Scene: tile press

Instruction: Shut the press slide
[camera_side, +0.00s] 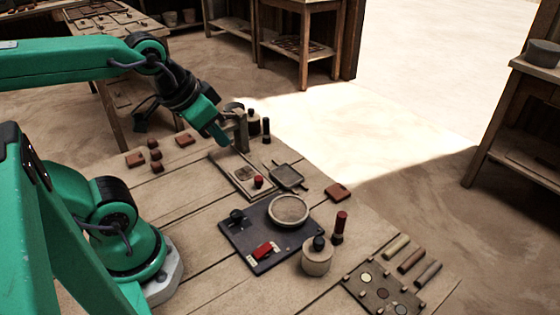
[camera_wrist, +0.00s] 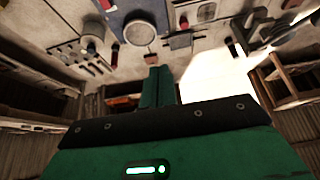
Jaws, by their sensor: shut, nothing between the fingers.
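The tile press is a grey metal upright (camera_side: 236,130) at the far end of a pale flat bed (camera_side: 222,163) in the side view. A red knob (camera_side: 258,181) stands near the bed's near end, apart from the upright, with a darker patch between them. I cannot tell the slide's exact edges. The red knob also shows at the top of the wrist view (camera_wrist: 183,21). My gripper (camera_side: 223,141) is shut and empty, just left of the upright in the side view; I cannot tell if they touch. Its green fingers (camera_wrist: 160,71) are together in the wrist view.
A grey two-handled pan (camera_side: 287,177) lies right of the bed. A dark board (camera_side: 240,248) with a round dish (camera_side: 289,210) is nearer. A white jar (camera_side: 317,258) and red-topped bottle (camera_side: 339,228) stand at right. Reddish tiles (camera_side: 135,159) lie left of the press.

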